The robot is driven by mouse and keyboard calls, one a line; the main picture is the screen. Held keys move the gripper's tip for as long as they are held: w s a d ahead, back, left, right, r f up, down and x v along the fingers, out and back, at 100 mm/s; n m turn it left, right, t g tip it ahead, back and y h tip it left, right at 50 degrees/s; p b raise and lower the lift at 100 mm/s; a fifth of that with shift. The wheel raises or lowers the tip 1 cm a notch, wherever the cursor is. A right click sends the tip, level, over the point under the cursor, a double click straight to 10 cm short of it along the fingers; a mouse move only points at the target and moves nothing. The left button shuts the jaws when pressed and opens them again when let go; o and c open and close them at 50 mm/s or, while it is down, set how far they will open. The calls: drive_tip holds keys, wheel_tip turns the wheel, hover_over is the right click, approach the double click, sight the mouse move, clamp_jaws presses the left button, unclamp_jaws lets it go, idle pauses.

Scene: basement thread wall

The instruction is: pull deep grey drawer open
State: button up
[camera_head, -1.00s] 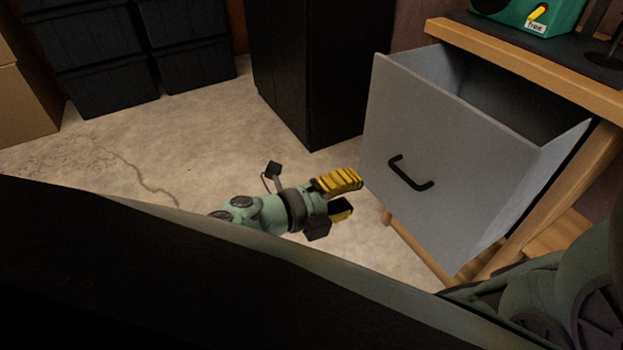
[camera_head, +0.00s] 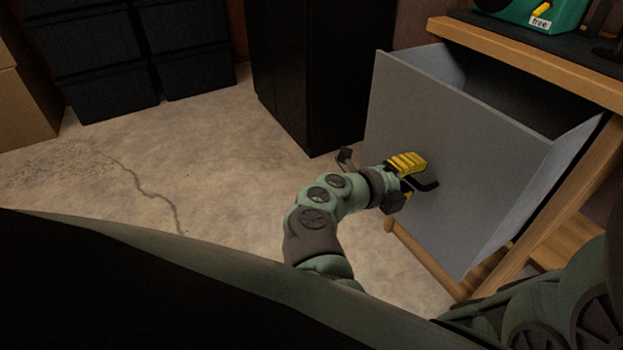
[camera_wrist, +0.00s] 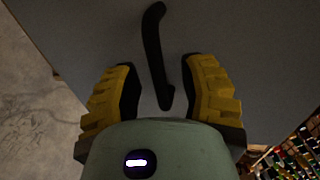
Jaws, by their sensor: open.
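The deep grey drawer (camera_head: 455,165) stands out of the wooden bench at the right of the head view, with its inside showing. Its black handle (camera_head: 426,185) is partly hidden behind my gripper (camera_head: 412,178). In the wrist view the handle (camera_wrist: 154,55) runs between and beyond the two yellow fingers of my gripper (camera_wrist: 163,95), in front of the grey drawer face (camera_wrist: 225,35). The fingers are apart, one on each side of the handle, with visible gaps. I cannot tell whether either finger touches it.
The wooden bench (camera_head: 530,65) carries a green box (camera_head: 530,12) labelled "free". A black cabinet (camera_head: 315,75) stands behind and left of the drawer. Black bins (camera_head: 110,85) and a cardboard box (camera_head: 25,110) stand at the far left. The floor (camera_head: 200,150) between is clear.

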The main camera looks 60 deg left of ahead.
drive_tip(key=shift+o, duration=0.5)
clamp_jaws()
